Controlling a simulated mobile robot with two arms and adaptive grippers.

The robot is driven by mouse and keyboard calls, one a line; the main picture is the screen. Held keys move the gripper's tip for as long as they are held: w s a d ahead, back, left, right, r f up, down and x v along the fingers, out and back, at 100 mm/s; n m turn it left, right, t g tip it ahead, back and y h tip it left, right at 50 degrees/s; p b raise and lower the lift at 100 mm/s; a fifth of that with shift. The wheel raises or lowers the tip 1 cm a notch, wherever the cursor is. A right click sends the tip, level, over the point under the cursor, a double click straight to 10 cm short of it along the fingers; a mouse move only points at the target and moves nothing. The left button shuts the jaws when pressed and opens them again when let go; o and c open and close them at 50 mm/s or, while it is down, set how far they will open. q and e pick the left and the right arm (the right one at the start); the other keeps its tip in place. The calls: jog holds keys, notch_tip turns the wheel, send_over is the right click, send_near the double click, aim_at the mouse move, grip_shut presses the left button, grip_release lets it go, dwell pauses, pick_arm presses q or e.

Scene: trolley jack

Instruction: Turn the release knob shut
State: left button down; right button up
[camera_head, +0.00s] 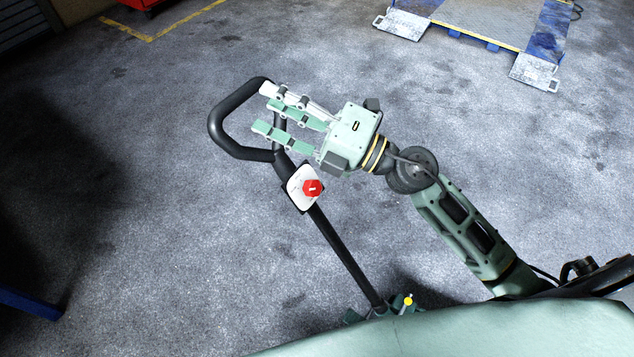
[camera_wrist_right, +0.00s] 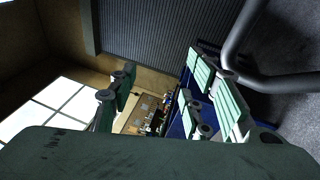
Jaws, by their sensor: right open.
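The red release knob (camera_head: 312,188) sits on a white plate (camera_head: 299,186) partway up the jack's black handle shaft (camera_head: 345,255). The handle ends in a black loop grip (camera_head: 216,124). My right gripper (camera_head: 262,108) is open and empty, with its fingers pointing left at the loop's right side, above the knob in the picture. Whether it touches the loop cannot be told. In the right wrist view, the open fingers (camera_wrist_right: 170,95) show, with the black loop (camera_wrist_right: 285,82) beside them at the right; the knob is not visible there. My left gripper is not in view.
The jack's lower end (camera_head: 380,310) is partly hidden behind my green body at the bottom. A blue lift platform (camera_head: 490,22) stands at the upper right and a red cabinet (camera_head: 140,4) at the upper left. The grey floor around the handle is clear.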

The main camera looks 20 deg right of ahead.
notch_tip(320, 180, down, 4)
jog(key=a+n+g, duration=0.2)
jog(key=n+g, duration=0.2)
jog(key=n, duration=0.1)
jog(key=n+g+h, duration=0.3)
jog(key=g+h, duration=0.3)
jog(key=h, duration=0.3)
send_near(315, 186)
jog(key=a+f, duration=0.1)
jog(key=f, duration=0.1)
jog(key=x, duration=0.4)
jog(key=p+x, duration=0.1)
jog(key=x, duration=0.1)
jog(key=shift+w+a+f, duration=0.15)
jog(key=shift+w+a, duration=0.2)
jog(key=shift+c, duration=0.7)
jog(key=c, duration=0.9)
